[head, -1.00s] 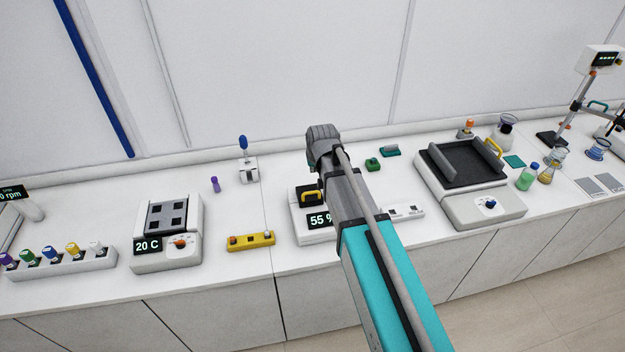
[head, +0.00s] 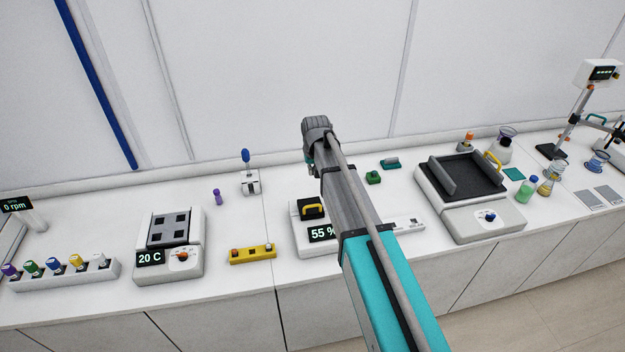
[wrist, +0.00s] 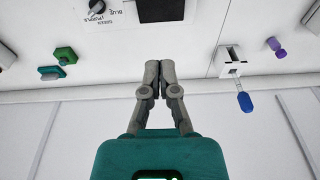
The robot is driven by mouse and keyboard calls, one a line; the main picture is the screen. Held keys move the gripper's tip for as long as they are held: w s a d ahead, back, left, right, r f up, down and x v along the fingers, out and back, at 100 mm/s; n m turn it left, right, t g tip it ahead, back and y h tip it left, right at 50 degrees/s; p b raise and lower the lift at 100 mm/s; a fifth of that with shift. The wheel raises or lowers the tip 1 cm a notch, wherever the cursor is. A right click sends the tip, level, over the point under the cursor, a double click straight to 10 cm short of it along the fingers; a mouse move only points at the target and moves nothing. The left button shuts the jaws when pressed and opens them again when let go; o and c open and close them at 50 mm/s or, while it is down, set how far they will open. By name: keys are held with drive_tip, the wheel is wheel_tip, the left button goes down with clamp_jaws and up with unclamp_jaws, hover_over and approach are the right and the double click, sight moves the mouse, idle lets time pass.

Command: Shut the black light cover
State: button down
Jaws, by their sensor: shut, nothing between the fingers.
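The light unit (head: 322,246) is a white box with a "55 %" display on the bench, partly behind my arm. Its black cover (head: 306,213) has a yellow handle (head: 313,208); I cannot tell how far it is tilted. In the wrist view a black part (wrist: 160,9) of the unit is cut off by the top edge. My gripper (wrist: 160,64) is shut and empty, its fingertips apart from the unit over bare white bench. In the head view the fingertips are hidden by my wrist, which is beyond the unit, near the back wall.
A small stand with a blue-tipped lever (head: 249,181) and a purple vial (head: 217,196) stand left of my gripper. Green (head: 373,177) and teal (head: 391,163) pieces lie to the right. A yellow strip (head: 253,254) lies front left. A black-topped shaker (head: 484,220) stands farther right.

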drive_tip(key=shift+w+a+f+b, duration=0.1)
drive_tip(key=shift+w+f+b, duration=0.15)
drive_tip(key=shift+f+b, duration=1.35)
drive_tip(key=shift+w+a+f+b, duration=0.1)
drive_tip(key=shift+w+f+b, duration=0.15)
drive_tip(key=shift+f+b, duration=1.3)
drive_tip(key=shift+w+f+b, duration=0.25)
drive_tip(key=shift+f+b, duration=1.25)
drive_tip(key=shift+f, duration=0.15)
drive_tip(key=shift+s+f+b, duration=0.1)
drive_tip(key=shift+f+b, duration=0.2)
drive_tip(key=shift+s+d+f+b, duration=0.2)
drive_tip(key=shift+s+f+b, duration=0.85)
drive_tip(key=shift+f+b, duration=0.25)
